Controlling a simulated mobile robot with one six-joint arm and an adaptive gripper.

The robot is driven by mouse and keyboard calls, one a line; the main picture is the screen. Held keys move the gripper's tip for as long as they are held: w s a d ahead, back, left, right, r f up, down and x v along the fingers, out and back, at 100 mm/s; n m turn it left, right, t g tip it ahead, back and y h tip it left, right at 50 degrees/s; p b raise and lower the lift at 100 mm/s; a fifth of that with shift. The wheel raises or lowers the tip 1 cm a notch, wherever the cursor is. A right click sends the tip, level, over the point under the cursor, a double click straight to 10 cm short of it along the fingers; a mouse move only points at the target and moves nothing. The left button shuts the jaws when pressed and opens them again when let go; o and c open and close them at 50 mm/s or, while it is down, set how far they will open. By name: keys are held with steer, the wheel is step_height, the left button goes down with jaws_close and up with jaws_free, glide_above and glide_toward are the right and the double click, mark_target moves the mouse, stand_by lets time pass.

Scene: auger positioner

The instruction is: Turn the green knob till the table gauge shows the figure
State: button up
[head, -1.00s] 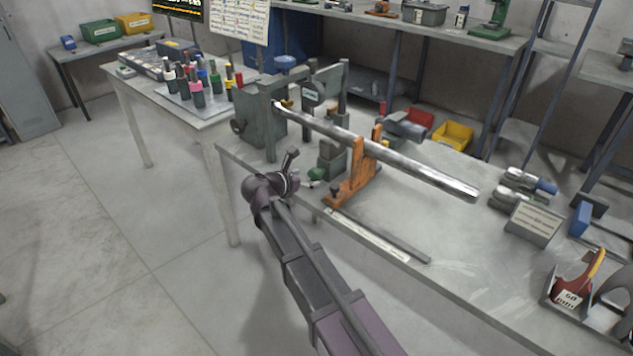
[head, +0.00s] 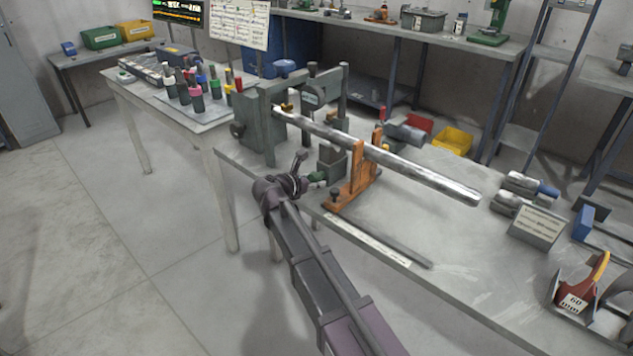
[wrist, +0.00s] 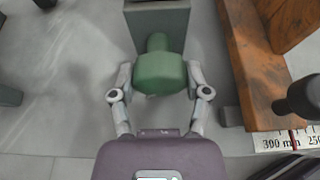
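The green knob (head: 318,176) sticks out from the grey-green block (head: 331,162) under the long steel rod, beside the orange stand. In the wrist view the green knob (wrist: 160,74) is at the centre, with its neck running into the block (wrist: 158,22). My gripper (head: 302,178) is at the knob, and in the wrist view its fingers (wrist: 160,80) stand one on each side of it, with what looks like a narrow gap. A scale strip (head: 368,240) lies along the table's front edge; its end (wrist: 285,140) reads 300 mm. I cannot make out a gauge figure.
The orange stand (head: 357,180) stands close right of the knob, under the steel rod (head: 400,168). The metal worktable (head: 440,235) has clear room at its front middle. A side table (head: 125,88) with several coloured-handled tools stands left. A screen (head: 180,12) hangs behind.

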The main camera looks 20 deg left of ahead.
steer(key=shift+c, duration=0.3)
steer(key=shift+d, duration=0.1)
steer(key=shift+m, duration=0.3)
steer(key=shift+m+y, duration=0.3)
steer(key=o, duration=1.1)
steer(key=shift+o, duration=0.2)
steer(key=shift+w+r, duration=0.1)
